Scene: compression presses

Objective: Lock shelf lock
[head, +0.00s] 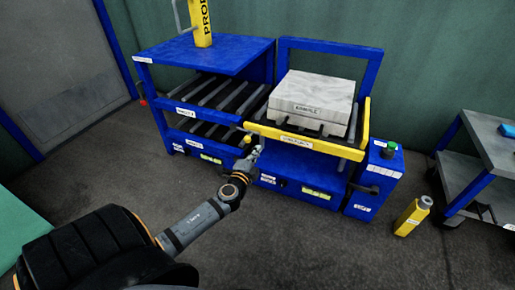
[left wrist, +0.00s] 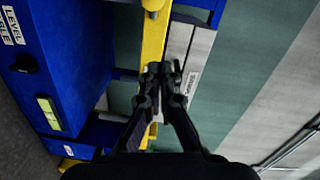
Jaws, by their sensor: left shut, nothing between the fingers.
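The shelf with the yellow front bar (head: 310,143) stands in the middle of the head view and carries a pale block. A small yellow knob (head: 247,139) sits at the left end of this bar; it may be the shelf lock, but it is too small to be sure. My left gripper (head: 251,155) is just below the knob, shut and empty. In the left wrist view the shut fingertips (left wrist: 162,69) lie over the yellow bar (left wrist: 153,45); I cannot tell whether they touch it. My right gripper is not in view.
A blue roller rack (head: 205,57) stands left of the shelf. The pale block (head: 312,96) rests on the shelf. A blue box with a green button (head: 389,149), a yellow bottle (head: 411,217) and a cart (head: 485,150) are at right. The floor in front is clear.

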